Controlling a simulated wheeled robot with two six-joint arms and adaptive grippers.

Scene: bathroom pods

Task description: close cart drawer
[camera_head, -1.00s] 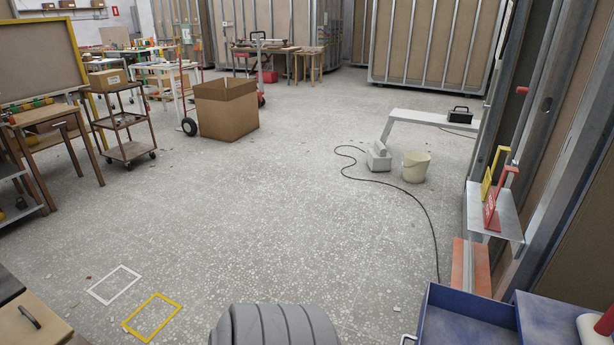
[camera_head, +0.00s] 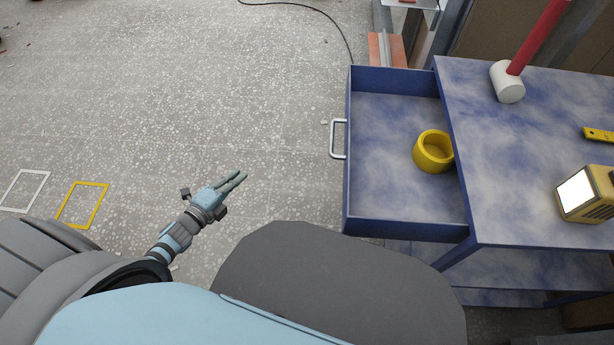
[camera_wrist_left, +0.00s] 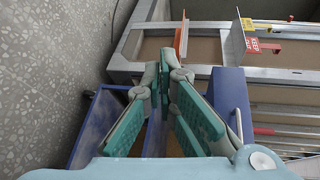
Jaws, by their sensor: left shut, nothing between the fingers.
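The blue cart (camera_head: 540,215) stands at the right of the head view. Its drawer (camera_head: 354,185) is pulled out to the left, with a silver handle (camera_head: 334,139) on its front. A yellow ring-shaped item (camera_head: 433,151) lies in the drawer, against the cart side. My left gripper (camera_head: 241,179) is shut and empty, left of the handle and apart from it. In the left wrist view the gripper fingers (camera_wrist_left: 164,72) are together and partly hide the drawer (camera_wrist_left: 100,118). My right gripper is not in view.
On the cart top are a white-headed mallet (camera_head: 508,82) with a red handle, a yellow boxy device (camera_head: 586,194) and a yellow tool (camera_head: 599,134). A black cable (camera_head: 315,12) lies on the floor behind.

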